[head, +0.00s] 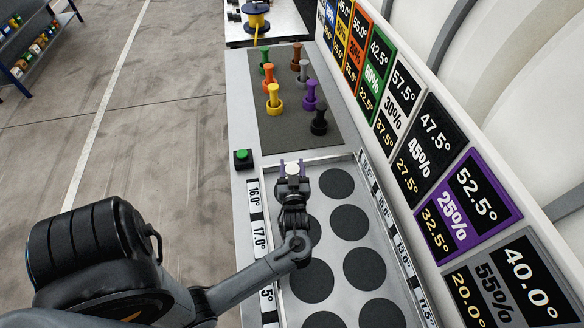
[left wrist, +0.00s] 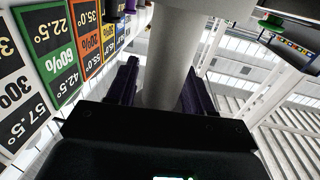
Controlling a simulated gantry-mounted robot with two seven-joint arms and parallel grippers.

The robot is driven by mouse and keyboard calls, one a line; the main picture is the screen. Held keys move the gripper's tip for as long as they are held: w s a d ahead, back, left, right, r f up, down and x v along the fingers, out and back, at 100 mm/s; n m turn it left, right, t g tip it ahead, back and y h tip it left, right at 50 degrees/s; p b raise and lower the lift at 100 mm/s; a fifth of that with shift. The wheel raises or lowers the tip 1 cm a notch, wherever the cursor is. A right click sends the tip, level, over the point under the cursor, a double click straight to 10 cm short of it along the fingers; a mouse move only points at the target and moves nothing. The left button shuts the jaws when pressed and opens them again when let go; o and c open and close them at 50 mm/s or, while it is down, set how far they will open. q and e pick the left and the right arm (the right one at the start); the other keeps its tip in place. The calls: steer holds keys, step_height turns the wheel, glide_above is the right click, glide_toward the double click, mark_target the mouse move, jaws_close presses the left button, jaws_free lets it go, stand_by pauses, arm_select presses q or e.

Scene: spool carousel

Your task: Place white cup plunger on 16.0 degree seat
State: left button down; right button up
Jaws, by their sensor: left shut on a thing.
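My left gripper (head: 292,172) is over the far left corner of the seat tray (head: 318,160). It is shut on the white cup plunger (head: 292,168), whose pale top shows between the fingers. In the left wrist view the plunger's white shaft (left wrist: 168,60) stands between the dark purple fingers (left wrist: 158,88). The 16.0° label (head: 254,193) is on the tray's left edge, just left of the gripper. The seat beside it is hidden under my gripper and wrist, so I cannot tell whether the plunger touches it. My right gripper is not in view.
Several coloured plungers, such as a yellow one (head: 274,100) and a black one (head: 319,121), stand on a dark mat (head: 275,137) beyond the tray. A green button (head: 242,155) is left of the tray. Empty dark seats (head: 350,222) lie to the right. Label boards (head: 468,203) line the right side.

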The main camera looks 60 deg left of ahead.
arm_select(q)
steer(key=shift+f, duration=0.25)
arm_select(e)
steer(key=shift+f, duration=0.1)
arm_select(q)
steer(key=shift+c, duration=2.2)
jaws_free()
